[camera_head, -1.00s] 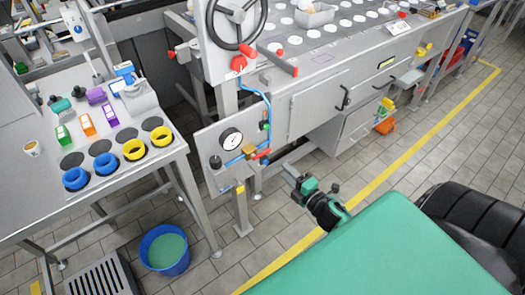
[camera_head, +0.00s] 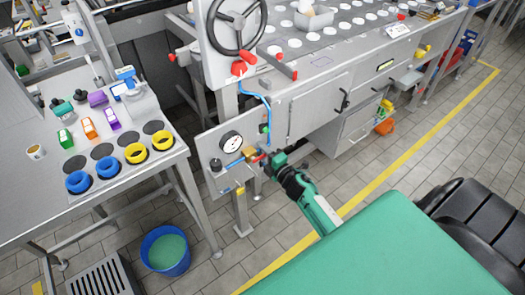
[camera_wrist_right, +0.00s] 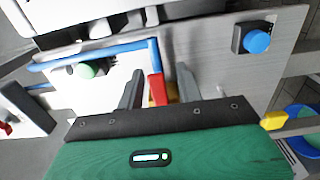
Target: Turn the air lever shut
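The air panel (camera_head: 213,173) is a grey plate with a pressure gauge (camera_head: 231,142), a blue pipe and a brass valve (camera_head: 249,151). The red air lever (camera_head: 259,158) is beside the valve, partly hidden by my right gripper (camera_head: 268,163). In the right wrist view the red lever (camera_wrist_right: 156,87) stands between the two grey fingers of my right gripper (camera_wrist_right: 160,72). The fingers are apart, with a gap visible on both sides of the lever. Brass shows behind it, largely hidden by the gripper body. My left gripper is not in view.
A black knob with a blue cap (camera_wrist_right: 257,41) and a green button (camera_wrist_right: 92,69) are on the panel. A blue bucket (camera_head: 165,250) stands on the floor. A table with rings (camera_head: 107,166) is at left.

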